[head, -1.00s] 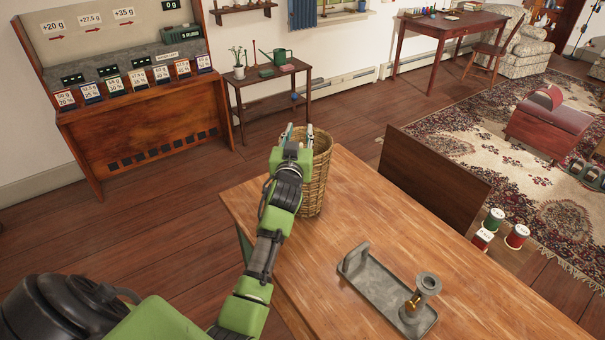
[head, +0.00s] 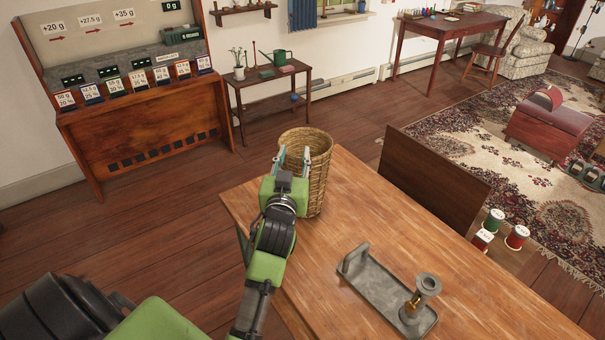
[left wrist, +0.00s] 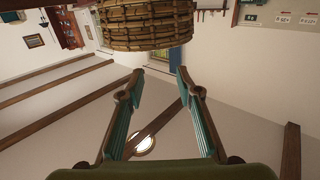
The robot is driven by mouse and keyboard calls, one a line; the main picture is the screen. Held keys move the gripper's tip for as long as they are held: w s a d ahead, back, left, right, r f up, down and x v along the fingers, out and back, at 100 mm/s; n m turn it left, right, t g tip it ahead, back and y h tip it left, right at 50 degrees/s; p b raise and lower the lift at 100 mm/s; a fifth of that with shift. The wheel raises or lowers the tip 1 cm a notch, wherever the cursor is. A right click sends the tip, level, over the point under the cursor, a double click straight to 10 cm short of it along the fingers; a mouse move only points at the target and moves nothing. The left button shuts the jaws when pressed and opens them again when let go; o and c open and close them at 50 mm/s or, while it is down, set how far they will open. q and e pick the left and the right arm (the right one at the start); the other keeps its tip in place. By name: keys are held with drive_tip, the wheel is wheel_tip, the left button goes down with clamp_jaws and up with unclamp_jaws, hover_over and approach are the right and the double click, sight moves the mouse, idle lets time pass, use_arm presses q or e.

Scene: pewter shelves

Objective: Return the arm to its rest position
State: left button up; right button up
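My left arm reaches in from the lower left over the wooden table (head: 345,240). In the head view my left gripper (head: 293,157) stands at the near left side of a tall wicker basket (head: 318,178). In the left wrist view the gripper (left wrist: 160,80) has its two teal fingers spread apart with nothing between them. The basket (left wrist: 145,25) shows past the fingertips at the top of that view. What is inside the basket is hidden. My right gripper is not in view.
A grey metal tray (head: 372,290) with a brass-and-grey candlestick-like piece (head: 420,297) lies on the table. Open floor (head: 150,225) lies to the left.

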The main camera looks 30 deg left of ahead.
use_arm(q)
drive_tip(key=shift+v, duration=0.9)
